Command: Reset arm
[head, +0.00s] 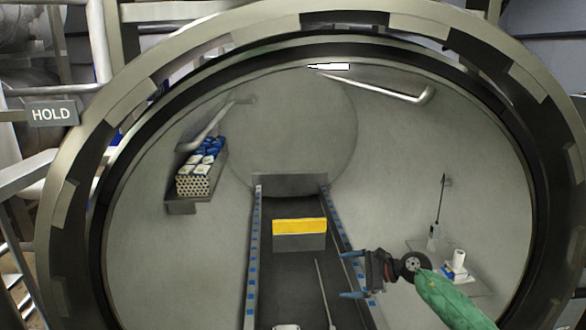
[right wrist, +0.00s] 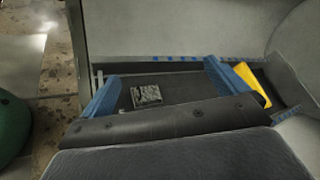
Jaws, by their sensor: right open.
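My right gripper (head: 350,275) reaches into the round chamber from the lower right on a green-sleeved arm. Its two blue fingers are spread apart, with nothing between them, over the right rail of the track. In the right wrist view the blue fingers (right wrist: 160,85) stand wide apart at the left and right. A small grey block (right wrist: 147,95) shows between them in the picture, lying on the dark track beyond, not held. My left gripper does not show in either view.
The chamber's round metal rim (head: 76,205) surrounds the opening. A yellow-topped block (head: 299,227) sits on the track between blue-marked rails (head: 253,255). A left shelf holds blue and white packs (head: 200,170). A right shelf (head: 478,288) holds small white items near my arm. A thin rod (head: 325,292) lies on the track.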

